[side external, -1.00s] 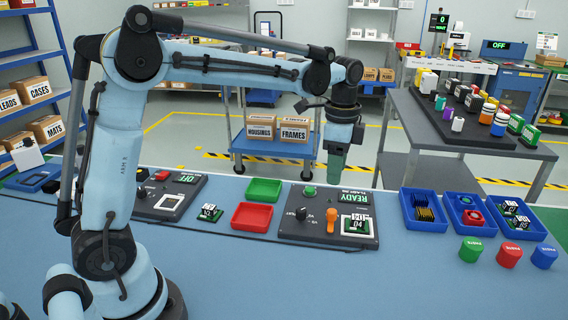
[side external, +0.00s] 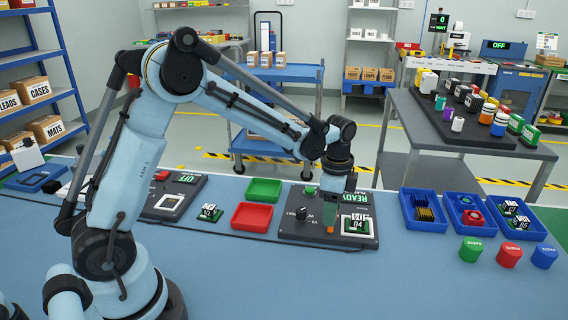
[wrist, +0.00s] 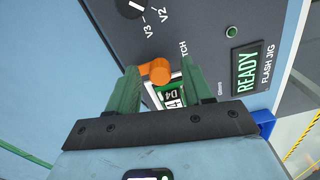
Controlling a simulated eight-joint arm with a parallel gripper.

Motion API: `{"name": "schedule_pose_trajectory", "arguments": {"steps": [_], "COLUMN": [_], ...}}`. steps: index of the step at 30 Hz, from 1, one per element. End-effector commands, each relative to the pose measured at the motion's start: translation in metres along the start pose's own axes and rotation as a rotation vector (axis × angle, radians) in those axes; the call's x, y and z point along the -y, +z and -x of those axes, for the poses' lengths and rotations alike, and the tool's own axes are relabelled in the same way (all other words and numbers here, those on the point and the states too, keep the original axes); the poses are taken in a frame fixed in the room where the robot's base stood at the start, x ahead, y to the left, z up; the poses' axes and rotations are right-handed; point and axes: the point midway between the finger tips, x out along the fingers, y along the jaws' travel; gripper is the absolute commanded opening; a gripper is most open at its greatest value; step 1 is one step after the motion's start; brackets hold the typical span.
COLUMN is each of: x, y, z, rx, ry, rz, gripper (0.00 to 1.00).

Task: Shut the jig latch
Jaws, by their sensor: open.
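The flash jig (side external: 290,229) is a dark panel on the bench; it also shows in the wrist view (wrist: 205,25). Its orange latch (wrist: 155,70) shows between my gripper's fingertips, close to the left one. I cannot tell whether a finger touches the latch.
The jig has a black knob (side external: 302,213), a green button (side external: 310,190) and a READY display (wrist: 248,69). A red tray (side external: 252,216) and green tray (side external: 263,190) lie left of it. Blue bins (side external: 423,227) stand to the right.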

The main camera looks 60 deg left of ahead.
Motion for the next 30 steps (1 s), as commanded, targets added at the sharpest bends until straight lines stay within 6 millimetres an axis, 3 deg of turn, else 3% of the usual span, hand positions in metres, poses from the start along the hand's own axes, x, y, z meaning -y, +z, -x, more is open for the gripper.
{"name": "schedule_pose_trajectory", "arguments": {"steps": [4, 14, 23, 30], "x": [0.0000, 0.0000, 0.0000, -0.0001], "y": [0.0000, 0.0000, -0.0001, -0.0002], "z": [0.0002, 0.0004, 0.0005, 0.0003], "rx": [0.000, 0.000, 0.000, 0.001], "ry": [0.000, 0.000, 0.000, 0.000], "rz": [0.000, 0.000, 0.027, 0.146], "gripper": [0.51, 0.00, 0.00, 0.00]}}
